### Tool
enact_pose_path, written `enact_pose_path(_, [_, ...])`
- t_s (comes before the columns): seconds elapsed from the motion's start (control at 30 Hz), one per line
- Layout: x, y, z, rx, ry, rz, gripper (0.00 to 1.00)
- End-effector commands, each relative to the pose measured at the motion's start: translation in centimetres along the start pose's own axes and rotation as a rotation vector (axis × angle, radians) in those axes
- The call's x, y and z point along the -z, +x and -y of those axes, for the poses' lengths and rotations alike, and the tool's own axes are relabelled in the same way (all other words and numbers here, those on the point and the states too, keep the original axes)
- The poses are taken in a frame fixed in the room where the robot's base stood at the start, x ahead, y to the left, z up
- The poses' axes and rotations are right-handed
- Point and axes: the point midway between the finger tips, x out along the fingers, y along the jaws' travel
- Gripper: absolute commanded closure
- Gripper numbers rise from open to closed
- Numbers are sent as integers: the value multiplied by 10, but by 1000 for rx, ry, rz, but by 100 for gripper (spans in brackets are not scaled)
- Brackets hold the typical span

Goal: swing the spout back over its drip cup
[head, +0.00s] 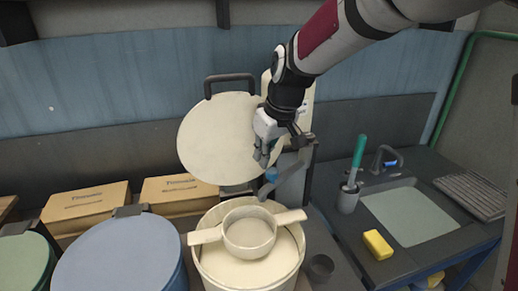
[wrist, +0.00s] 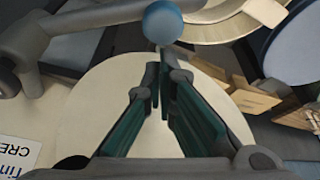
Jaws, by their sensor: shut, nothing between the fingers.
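The grey spout (head: 289,172) is a bent pipe coming off a dark post behind the cream tub. Its blue knob (head: 271,174) is near its free end, which hangs over the back of the cream tub, left of the drip cup. The small dark drip cup (head: 320,267) stands right of the tub. My gripper (head: 264,160) is just above and beside the knob. In the wrist view the fingers (wrist: 160,85) are shut and empty, with the blue knob (wrist: 163,22) just beyond their tips and the spout (wrist: 60,18) at upper left. I cannot tell whether they touch.
A cream tub (head: 205,265) holds a two-handled strainer (head: 249,232). A round cream lid (head: 216,138) stands upright behind it. Blue and green lidded tubs are at left, with cardboard boxes behind. A sink (head: 408,218), yellow sponge (head: 377,244) and brush holder (head: 347,199) are at right.

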Motion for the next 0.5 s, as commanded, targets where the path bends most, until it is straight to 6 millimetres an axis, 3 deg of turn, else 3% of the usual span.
enact_pose_path(0.5, [-4,-1,-1,7,-22,0,100])
